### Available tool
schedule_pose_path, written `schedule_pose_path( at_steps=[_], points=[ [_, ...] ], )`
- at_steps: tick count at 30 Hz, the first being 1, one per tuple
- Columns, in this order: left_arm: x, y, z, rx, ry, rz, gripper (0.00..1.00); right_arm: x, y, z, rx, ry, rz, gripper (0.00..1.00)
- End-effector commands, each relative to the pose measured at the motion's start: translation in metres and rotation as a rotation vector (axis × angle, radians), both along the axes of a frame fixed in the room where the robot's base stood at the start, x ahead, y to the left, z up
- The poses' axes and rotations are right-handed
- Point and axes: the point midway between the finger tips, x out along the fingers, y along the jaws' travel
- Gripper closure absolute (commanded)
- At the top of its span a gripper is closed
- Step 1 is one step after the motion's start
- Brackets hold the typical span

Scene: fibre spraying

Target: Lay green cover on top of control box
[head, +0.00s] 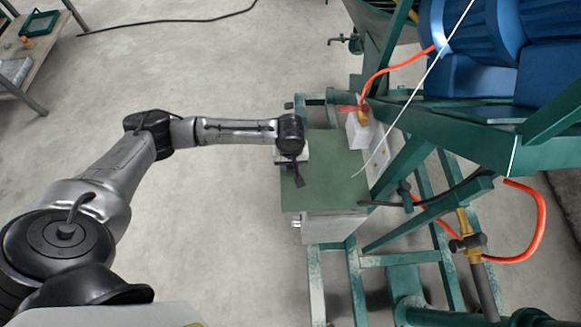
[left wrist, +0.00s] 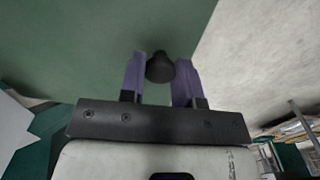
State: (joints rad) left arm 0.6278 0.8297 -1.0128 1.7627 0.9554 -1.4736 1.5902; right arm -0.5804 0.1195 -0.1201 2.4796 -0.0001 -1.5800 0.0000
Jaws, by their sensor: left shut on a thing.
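The green cover (head: 335,185) is a flat, dark green plate over the grey control box (head: 335,228), in the middle of the head view. The box's front side shows below the plate's near edge. I cannot tell whether the plate rests on the box or is slightly above it. My left gripper (head: 298,178) is at the plate's left edge. In the left wrist view, its purple fingers (left wrist: 161,82) are shut around a black knob (left wrist: 160,67) near the edge of the green plate (left wrist: 75,40). My right gripper is in neither view.
A green steel frame (head: 395,258) surrounds the box at right and below. A white block (head: 358,132) and a red-handled valve (head: 354,109) stand close behind the plate. Blue machinery (head: 475,60) and orange hoses (head: 532,240) are at right. Bare floor (head: 230,230) lies left.

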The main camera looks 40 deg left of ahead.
Motion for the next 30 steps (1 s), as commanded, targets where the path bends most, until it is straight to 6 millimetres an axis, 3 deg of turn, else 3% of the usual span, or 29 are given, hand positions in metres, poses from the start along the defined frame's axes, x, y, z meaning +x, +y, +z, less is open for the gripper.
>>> schedule_pose_path(
  at_steps=[8,9,18,19,26,30],
  points=[
    [0.0,0.0,-0.034,0.001,-0.001,-0.001,0.94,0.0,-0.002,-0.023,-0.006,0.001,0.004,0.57],
    [0.0,0.0,-0.034,0.001,-0.001,-0.001,0.97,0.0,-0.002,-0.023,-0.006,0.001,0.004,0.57],
    [-0.001,0.0,-0.033,0.0,0.0,0.0,0.97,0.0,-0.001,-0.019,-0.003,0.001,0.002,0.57],
    [-0.001,0.001,-0.034,0.001,-0.001,0.0,0.68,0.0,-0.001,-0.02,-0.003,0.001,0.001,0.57],
    [-0.001,0.0,-0.034,0.001,-0.001,-0.001,0.46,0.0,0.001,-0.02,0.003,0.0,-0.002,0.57],
    [-0.001,0.0,-0.034,0.001,-0.001,-0.001,0.44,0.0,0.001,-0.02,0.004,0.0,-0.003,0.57]
  ],
)
